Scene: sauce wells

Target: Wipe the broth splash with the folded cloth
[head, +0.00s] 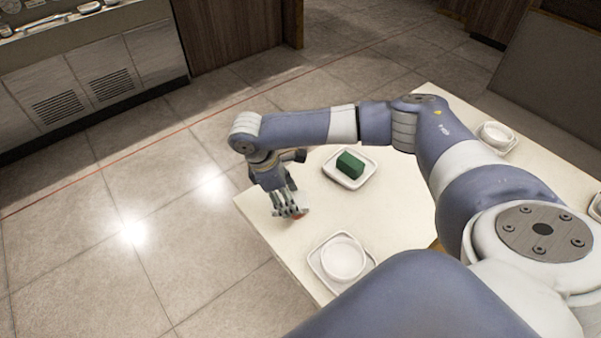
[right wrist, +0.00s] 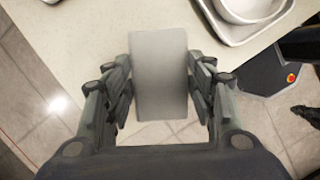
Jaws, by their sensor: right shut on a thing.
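My right gripper (head: 290,212) is low over the near left corner of the cream table (head: 265,222). In the right wrist view my right gripper (right wrist: 160,95) is shut on a light grey rectangular slab, which looks like the folded cloth (right wrist: 160,70), with fingers against both its long sides. No splash is visible in the right wrist view. My left gripper is not in view.
A white bowl (head: 343,257) on a white tray (head: 319,270) stands close to the gripper. A green block (head: 349,164) lies on another white dish (head: 343,181) behind. Another bowl (head: 497,135) is at the far right. The table edge is close by the gripper.

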